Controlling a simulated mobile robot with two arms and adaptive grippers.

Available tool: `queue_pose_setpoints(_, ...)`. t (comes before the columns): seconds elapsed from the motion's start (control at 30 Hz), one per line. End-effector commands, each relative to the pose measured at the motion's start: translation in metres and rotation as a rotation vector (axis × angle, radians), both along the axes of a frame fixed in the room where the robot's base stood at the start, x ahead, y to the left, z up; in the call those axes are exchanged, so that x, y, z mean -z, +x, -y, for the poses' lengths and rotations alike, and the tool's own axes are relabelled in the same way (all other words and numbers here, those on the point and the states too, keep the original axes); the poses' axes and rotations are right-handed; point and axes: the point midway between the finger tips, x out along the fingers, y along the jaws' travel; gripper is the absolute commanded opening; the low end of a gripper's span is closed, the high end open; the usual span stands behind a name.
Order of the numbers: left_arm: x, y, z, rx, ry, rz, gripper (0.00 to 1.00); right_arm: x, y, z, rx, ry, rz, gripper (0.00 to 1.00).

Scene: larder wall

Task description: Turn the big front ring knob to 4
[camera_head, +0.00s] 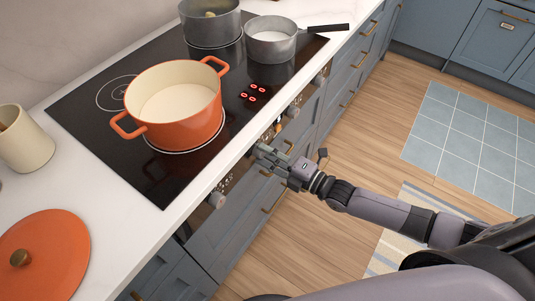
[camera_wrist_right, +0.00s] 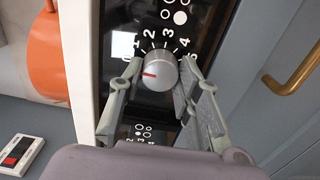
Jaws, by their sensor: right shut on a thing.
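The grey round knob (camera_wrist_right: 158,72) sits on the dark front panel in the right wrist view. Its red pointer line points left, near the low end of the printed scale, below the 1. The figure 4 (camera_wrist_right: 184,42) is at its upper right. A large filled white circle (camera_wrist_right: 181,18) is printed above the scale. My right gripper (camera_wrist_right: 158,80) has one finger on each side of the knob and is shut on it. In the head view my right gripper (camera_head: 264,153) is at the hob's front panel and hides this knob. My left gripper is not in view.
An orange pot (camera_head: 178,108) stands on the black hob (camera_head: 165,185); two grey pans (camera_head: 212,24) (camera_head: 271,42) stand behind. Red digits (camera_head: 254,93) glow on the hob. Another knob (camera_head: 217,199) is left of my gripper. A brass handle (camera_wrist_right: 295,72) is at right in the wrist view.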

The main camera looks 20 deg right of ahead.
Motion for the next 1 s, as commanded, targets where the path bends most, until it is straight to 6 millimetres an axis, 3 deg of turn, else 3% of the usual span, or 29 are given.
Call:
queue_pose_setpoints(0.37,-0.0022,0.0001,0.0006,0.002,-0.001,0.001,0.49,0.0005,-0.0005,0.0,0.0,0.106,-0.085,0.03)
queue_pose_setpoints(1.0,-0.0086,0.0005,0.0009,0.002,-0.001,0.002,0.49,0.0008,-0.0004,0.0002,0.002,0.568,-0.447,0.03)
